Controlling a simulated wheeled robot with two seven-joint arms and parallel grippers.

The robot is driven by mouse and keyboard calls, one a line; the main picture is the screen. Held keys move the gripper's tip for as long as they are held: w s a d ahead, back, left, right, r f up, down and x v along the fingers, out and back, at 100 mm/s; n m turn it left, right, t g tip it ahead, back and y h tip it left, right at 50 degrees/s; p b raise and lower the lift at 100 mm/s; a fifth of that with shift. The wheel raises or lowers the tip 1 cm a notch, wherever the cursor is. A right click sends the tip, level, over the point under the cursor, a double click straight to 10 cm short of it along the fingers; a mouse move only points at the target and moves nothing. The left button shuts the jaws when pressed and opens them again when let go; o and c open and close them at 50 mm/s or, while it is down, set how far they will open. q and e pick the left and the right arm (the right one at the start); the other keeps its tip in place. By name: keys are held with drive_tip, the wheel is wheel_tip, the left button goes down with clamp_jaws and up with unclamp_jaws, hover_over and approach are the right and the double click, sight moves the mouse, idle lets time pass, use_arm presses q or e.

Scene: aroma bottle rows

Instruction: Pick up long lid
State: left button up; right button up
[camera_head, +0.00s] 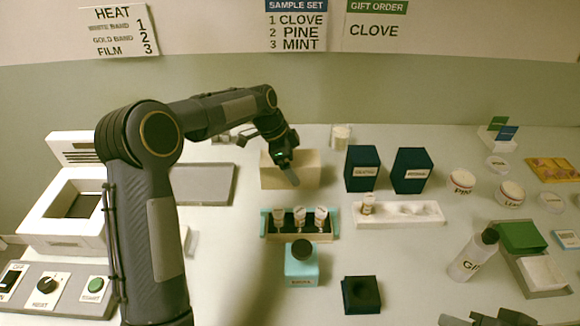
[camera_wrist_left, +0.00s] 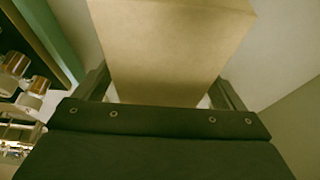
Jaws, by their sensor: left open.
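A long tan box-shaped piece (camera_head: 308,172), which looks like the long lid, stands on the table behind the teal tray (camera_head: 265,222). My right gripper (camera_head: 488,318) shows only in part at the bottom right edge.
The teal tray holds several small bottles (camera_head: 299,217). Two dark blue boxes (camera_head: 363,168) stand right of the tan piece, with a white rack (camera_head: 410,214) in front. A grey plate (camera_head: 203,184) lies to its left. A light blue bottle (camera_head: 301,268) stands in front of the tray.

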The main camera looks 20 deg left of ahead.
use_arm(q)
drive_tip(key=shift+f, duration=0.25)
drive_tip(key=shift+c, duration=0.3)
drive_tip(key=c, duration=1)
